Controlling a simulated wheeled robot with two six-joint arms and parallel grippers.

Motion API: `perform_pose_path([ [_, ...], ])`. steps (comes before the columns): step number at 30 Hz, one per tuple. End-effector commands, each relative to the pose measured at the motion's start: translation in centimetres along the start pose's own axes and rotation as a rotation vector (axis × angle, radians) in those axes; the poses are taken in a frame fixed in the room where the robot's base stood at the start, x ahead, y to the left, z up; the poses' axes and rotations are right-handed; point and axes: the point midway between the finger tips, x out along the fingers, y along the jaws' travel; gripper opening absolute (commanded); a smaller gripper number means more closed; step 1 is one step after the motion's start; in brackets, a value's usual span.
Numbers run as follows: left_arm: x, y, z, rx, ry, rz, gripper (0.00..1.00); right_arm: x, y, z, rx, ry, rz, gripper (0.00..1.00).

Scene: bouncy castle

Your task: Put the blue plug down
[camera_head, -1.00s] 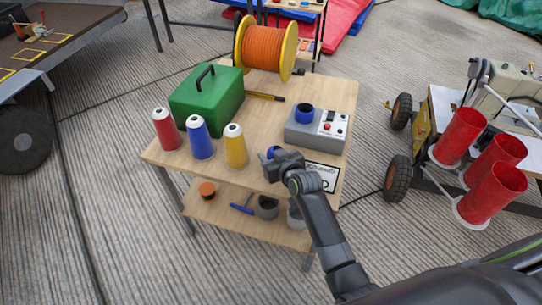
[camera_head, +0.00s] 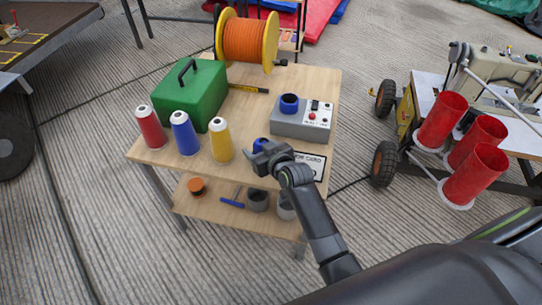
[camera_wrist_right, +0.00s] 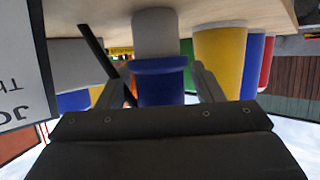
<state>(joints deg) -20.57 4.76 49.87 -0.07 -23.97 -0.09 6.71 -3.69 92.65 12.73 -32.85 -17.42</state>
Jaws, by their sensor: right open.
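The blue plug (camera_head: 260,145) is at the front part of the wooden workbench top (camera_head: 240,172), left of the printed card (camera_head: 312,166). In the right wrist view the plug (camera_wrist_right: 160,85) shows a blue end and a grey body, upside down in the picture. Its grey end appears to rest on the bench. My right gripper (camera_head: 263,152) is open, with a finger on each side of the plug; gaps show beside the blue part (camera_wrist_right: 160,88). The gripper partly hides the plug in the head view. My left gripper is not in view.
A grey control box (camera_head: 300,122) with a blue socket (camera_head: 289,103) stands behind. Red (camera_head: 150,128), blue (camera_head: 185,134) and yellow (camera_head: 221,140) thread cones stand left, before a green toolbox (camera_head: 190,92). An orange cable reel (camera_head: 247,40) stands at the back.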

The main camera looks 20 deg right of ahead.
Motion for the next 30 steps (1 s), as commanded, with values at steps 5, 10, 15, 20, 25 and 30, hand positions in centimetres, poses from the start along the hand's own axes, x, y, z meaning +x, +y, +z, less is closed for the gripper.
perform_pose_path([
  [5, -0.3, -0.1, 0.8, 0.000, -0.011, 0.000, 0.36, -3.3, 0.0, -0.1, 0.003, 0.001, 0.001, 0.61],
  [10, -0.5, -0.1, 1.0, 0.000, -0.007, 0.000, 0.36, -6.5, 0.0, -0.1, 0.002, 0.001, 0.001, 0.61],
  [15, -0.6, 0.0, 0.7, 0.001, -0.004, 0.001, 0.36, -9.1, 0.0, 0.0, 0.000, 0.000, 0.001, 0.61],
  [20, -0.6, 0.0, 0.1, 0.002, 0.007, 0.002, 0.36, -10.4, 0.0, 0.0, 0.000, 0.000, 0.000, 0.61],
  [25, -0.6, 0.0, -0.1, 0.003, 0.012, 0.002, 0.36, -10.7, 0.0, 0.0, 0.000, 0.001, -0.001, 0.61],
  [30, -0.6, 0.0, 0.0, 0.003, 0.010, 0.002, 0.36, -10.7, 0.0, 0.0, 0.000, 0.001, -0.001, 0.61],
])
